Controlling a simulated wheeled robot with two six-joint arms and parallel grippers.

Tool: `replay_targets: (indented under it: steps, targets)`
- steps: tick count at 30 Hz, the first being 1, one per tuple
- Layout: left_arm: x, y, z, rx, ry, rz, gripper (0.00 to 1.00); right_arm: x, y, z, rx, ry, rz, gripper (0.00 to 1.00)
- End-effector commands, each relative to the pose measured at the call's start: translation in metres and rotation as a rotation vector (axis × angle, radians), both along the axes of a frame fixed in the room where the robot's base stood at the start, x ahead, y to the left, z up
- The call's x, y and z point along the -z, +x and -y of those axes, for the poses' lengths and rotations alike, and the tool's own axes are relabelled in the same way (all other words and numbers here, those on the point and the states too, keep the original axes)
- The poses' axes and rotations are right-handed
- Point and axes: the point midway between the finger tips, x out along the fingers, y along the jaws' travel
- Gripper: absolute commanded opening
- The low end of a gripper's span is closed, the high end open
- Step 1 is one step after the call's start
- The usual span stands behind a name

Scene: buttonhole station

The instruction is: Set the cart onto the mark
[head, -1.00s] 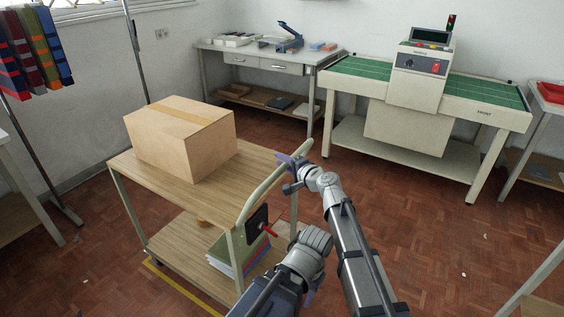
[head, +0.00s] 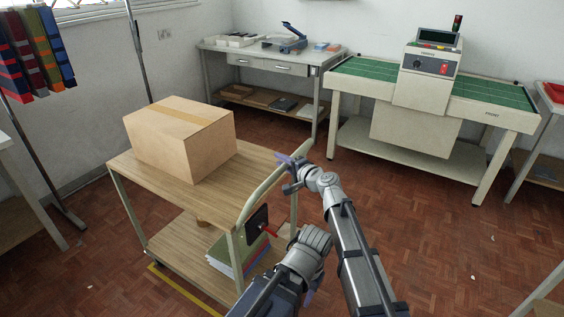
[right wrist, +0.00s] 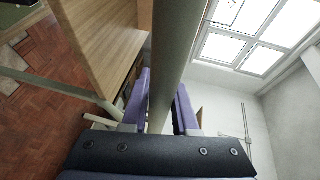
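The cart (head: 189,208) has a wood-coloured top and lower shelf, a pale frame and a curved push handle on its right side. A yellow line (head: 181,289) on the floor, probably part of the mark, shows beside the cart's near lower edge; the rest is out of view or hidden. My right gripper (head: 291,162) is at the handle's upper far end. In the right wrist view, its purple fingers (right wrist: 161,112) close on both sides of the handle bar (right wrist: 176,50). My left gripper (head: 312,292) hangs near the handle's near end, its fingers mostly hidden by its wrist.
A cardboard box (head: 190,150) rides on the cart's top, and folders (head: 238,257) lie on its lower shelf. A workbench (head: 270,62) and a green-topped machine (head: 415,105) stand behind. A garment rack (head: 45,170) is at left.

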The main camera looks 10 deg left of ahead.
Motion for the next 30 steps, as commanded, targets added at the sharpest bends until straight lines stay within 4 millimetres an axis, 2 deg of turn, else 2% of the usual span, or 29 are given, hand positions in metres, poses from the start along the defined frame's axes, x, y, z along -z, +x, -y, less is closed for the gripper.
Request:
replay_targets:
  steps: [1, 9, 20, 30]
  targets:
    - [0.000, 0.000, 0.000, 0.000, 0.000, 0.000, 0.47, -0.001, 0.003, -0.004, -0.001, 0.004, 0.000, 0.28]
    - [0.000, 0.000, 0.000, 0.000, 0.000, 0.000, 0.47, -0.001, 0.002, -0.003, -0.001, 0.003, 0.000, 0.57]
    - [-0.002, 0.000, 0.000, 0.000, 0.000, 0.000, 0.47, -0.002, -0.003, 0.002, -0.001, 0.001, 0.000, 0.57]
    - [-0.011, 0.000, 0.000, 0.000, 0.000, 0.000, 0.47, -0.011, -0.034, 0.036, 0.000, 0.003, -0.001, 0.57]
